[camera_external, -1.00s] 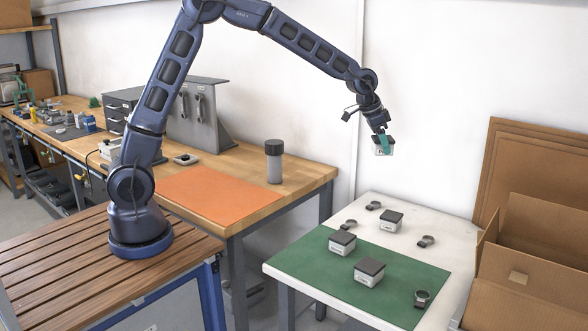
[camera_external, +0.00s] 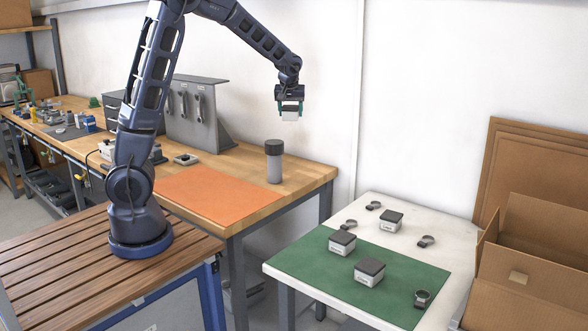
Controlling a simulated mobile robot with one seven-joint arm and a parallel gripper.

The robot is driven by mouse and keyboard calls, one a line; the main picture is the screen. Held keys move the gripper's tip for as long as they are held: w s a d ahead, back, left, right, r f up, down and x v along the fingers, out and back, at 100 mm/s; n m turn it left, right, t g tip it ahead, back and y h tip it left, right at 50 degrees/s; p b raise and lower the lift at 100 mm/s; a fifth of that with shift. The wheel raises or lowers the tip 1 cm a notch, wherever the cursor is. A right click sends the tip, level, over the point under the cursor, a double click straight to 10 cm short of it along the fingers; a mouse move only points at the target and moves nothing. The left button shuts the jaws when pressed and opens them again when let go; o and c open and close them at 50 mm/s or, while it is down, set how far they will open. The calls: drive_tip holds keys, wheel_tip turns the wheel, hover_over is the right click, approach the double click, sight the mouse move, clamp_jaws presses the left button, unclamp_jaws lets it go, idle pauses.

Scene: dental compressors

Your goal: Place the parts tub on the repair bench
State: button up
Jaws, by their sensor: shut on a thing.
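My gripper (camera_external: 290,106) is shut on a small white tub (camera_external: 290,116). It holds the tub in the air, above and behind the right part of the wooden bench (camera_external: 308,172). The gripper hides the tub's upper part. An orange mat (camera_external: 217,193) lies on the bench and is bare.
A grey jar with a dark lid (camera_external: 274,163) stands upright on the bench, below the held tub. A grey tool panel (camera_external: 198,117) stands at the back. Several small dark ring-like parts (camera_external: 422,298) lie on the white table (camera_external: 448,232). Open cardboard boxes (camera_external: 535,245) are at the right.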

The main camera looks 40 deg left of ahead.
drive_tip(key=s+a+r+n+g+y, duration=0.1)
drive_tip(key=s+a+n, duration=0.25)
drive_tip(key=a, duration=0.45)
drive_tip(key=s+a+r+n+g+y, duration=0.15)
drive_tip(key=a+n, duration=0.25)
drive_tip(key=a, duration=0.5)
drive_tip(key=shift+m+t+h, duration=0.25)
drive_tip(key=shift+m+h, duration=0.1)
drive_tip(key=shift+h, duration=0.1)
drive_tip(key=f, duration=2.6)
drive_tip(key=shift+d, duration=0.2)
drive_tip(key=shift+s, duration=0.1)
drive_tip(key=o, duration=1.1)
drive_tip(key=shift+c, duration=0.2)
